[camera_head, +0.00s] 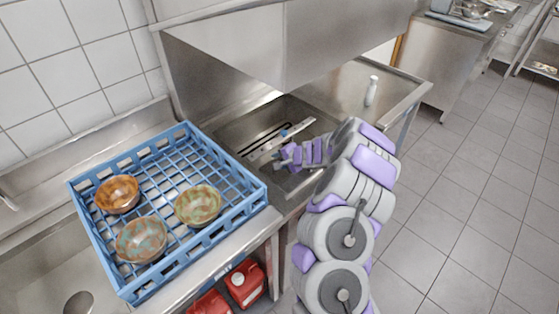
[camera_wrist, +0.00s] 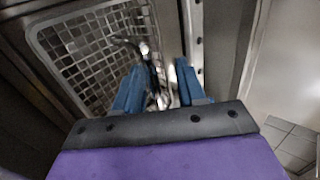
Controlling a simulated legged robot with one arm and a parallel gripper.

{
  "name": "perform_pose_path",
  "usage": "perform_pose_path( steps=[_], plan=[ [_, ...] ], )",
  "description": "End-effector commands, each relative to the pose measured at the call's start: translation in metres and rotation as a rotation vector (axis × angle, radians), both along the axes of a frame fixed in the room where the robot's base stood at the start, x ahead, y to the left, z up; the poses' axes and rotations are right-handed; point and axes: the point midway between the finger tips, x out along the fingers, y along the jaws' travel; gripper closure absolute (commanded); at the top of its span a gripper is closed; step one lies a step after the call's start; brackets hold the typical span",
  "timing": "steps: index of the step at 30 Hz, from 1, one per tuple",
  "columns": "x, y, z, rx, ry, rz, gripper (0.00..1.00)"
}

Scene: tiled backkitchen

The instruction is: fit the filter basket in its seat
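My gripper (camera_head: 282,152) reaches down into the open steel tank (camera_head: 234,134) under the raised hood. In the wrist view its two blue fingers (camera_wrist: 161,82) stand apart. A small, bright metallic shape shows in and beyond the gap between them; I cannot tell whether it touches either finger. A pale-framed grid (camera_wrist: 85,55) with square openings lies to the left of the fingers. A dark curved piece with a bright spot (camera_wrist: 143,47) lies over the grid, just beyond the fingertips. I cannot clearly make out the filter basket or its seat.
A light metal bar (camera_head: 290,134) crosses the tank near my gripper. A blue rack (camera_head: 258,195) with three bowls stands left of the tank. The hood (camera_head: 235,45) hangs above. A white bottle (camera_head: 371,91) stands on the right counter. Red canisters (camera_head: 246,283) sit below; the right floor is clear.

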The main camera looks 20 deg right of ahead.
Motion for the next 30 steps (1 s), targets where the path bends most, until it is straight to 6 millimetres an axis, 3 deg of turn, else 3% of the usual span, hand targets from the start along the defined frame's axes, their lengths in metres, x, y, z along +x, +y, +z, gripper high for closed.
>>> perform_pose_path(
  steps=[11, 17, 30],
  plan=[
    [-0.005, -0.002, -0.001, 0.004, 0.007, -0.005, 0.56],
    [-0.024, -0.009, 0.020, 0.005, 0.004, -0.007, 0.56],
    [-0.088, -0.034, 0.086, 0.001, 0.002, -0.004, 0.56]
  ],
)
